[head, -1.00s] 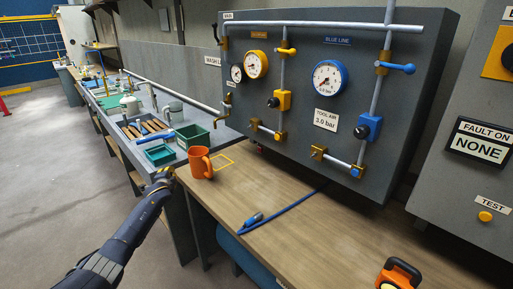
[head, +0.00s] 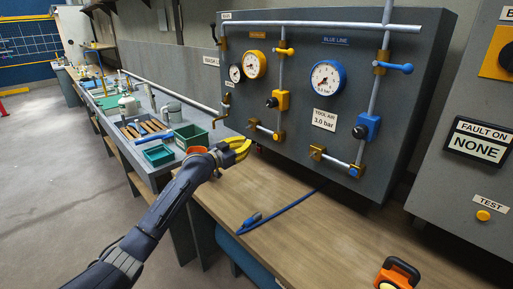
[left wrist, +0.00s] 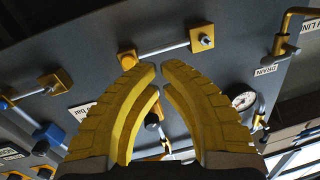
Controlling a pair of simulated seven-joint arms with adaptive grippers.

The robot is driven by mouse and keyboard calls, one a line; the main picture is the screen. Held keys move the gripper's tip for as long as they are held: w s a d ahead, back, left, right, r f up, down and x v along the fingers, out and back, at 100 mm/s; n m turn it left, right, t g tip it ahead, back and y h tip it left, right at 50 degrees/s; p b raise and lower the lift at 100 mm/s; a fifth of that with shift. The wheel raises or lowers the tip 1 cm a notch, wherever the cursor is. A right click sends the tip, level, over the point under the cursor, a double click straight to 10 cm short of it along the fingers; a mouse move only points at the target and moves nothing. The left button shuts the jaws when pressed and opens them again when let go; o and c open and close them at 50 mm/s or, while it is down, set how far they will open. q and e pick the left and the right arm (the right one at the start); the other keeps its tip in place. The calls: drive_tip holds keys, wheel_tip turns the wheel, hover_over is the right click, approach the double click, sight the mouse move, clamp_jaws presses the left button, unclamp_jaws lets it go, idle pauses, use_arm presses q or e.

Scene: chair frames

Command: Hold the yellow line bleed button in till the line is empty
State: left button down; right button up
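The yellow line runs down the grey panel (head: 330,75) with a yellow gauge (head: 255,65), a yellow lever valve (head: 285,50) and a yellow regulator block (head: 281,100). The yellow bleed button (head: 278,136) sits at the lower right end of its short pipe; it shows left of the fingertips in the left wrist view (left wrist: 127,59). My left gripper (head: 249,146) is left of and slightly below the button in the head view, apart from it. Its yellow fingers (left wrist: 160,67) nearly meet at the tips and hold nothing. The yellow gauge's reading is too small to tell. My right gripper is out of view.
The blue line with its gauge (head: 327,77) and blue button (head: 355,171) is to the right. An orange mug (head: 197,150) is partly hidden behind my left gripper. A blue hose (head: 280,209) lies on the wooden bench (head: 310,240). An orange-black object (head: 398,274) stands at the front right.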

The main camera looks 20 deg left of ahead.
use_arm(q)
drive_tip(key=h, duration=0.2)
approach(275, 137)
drive_tip(key=shift+g, duration=0.3)
drive_tip(key=shift+x, duration=3.8)
drive_tip(key=shift+w+r, duration=0.15)
drive_tip(key=shift+w+d, duration=0.3)
drive_tip(key=shift+w, duration=0.25)
drive_tip(key=shift+w+d+r, duration=0.1)
drive_tip(key=shift+w+d, duration=0.15)
drive_tip(key=shift+w, duration=0.1)
idle(1.0)
drive_tip(key=shift+v, duration=2.75)
